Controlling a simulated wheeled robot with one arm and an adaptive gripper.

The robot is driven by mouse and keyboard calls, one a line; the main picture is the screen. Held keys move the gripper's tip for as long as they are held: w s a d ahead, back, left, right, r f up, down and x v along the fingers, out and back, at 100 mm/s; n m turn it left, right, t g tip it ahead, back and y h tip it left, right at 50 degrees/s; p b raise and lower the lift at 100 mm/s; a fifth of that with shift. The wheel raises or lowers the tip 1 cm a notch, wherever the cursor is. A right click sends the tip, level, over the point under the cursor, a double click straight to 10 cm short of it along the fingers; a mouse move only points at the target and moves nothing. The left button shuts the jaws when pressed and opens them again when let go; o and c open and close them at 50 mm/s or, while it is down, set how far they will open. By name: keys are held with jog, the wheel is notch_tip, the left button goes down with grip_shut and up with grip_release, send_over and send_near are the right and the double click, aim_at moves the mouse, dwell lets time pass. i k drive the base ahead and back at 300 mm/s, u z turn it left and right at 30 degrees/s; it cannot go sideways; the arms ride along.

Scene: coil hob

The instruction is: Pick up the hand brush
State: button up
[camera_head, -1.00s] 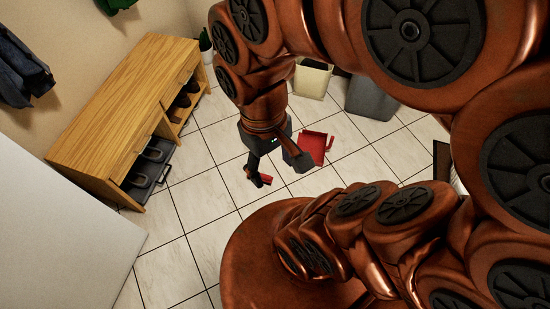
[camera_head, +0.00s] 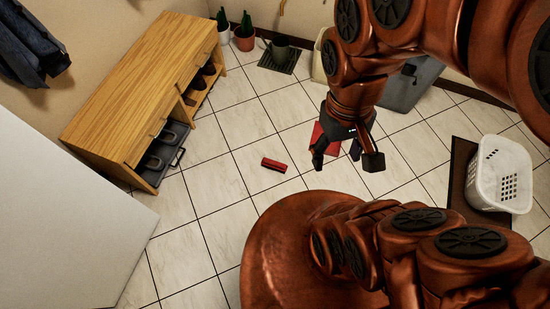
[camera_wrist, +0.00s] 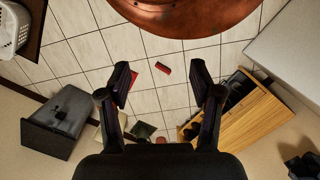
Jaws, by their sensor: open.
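The hand brush (camera_head: 274,165) is red with a dark strip along it and lies on the tiled floor. It is left of my gripper (camera_head: 346,157) in the head view, with a clear gap. In the wrist view the brush (camera_wrist: 163,68) shows small, between the open fingers of my gripper (camera_wrist: 161,76) but well beyond them. My gripper is open, empty and above the floor. A red dustpan (camera_head: 319,136) lies behind my gripper in the head view, partly hidden by it. In the wrist view the left finger covers much of it.
A wooden shoe bench (camera_head: 145,88) stands at the left, with a grey tray (camera_head: 162,157) of shoes pulled out. A white basket (camera_head: 502,175) on a dark mat is at the right. A grey bin (camera_head: 412,85) and potted plants (camera_head: 244,40) stand at the back. Floor around the brush is clear.

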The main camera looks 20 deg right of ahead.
aim_at(280, 167)
jog(key=u, duration=0.25)
jog(key=k, duration=0.45)
jog(key=u, duration=1)
jog(key=i, duration=1)
jog(key=z, duration=0.6)
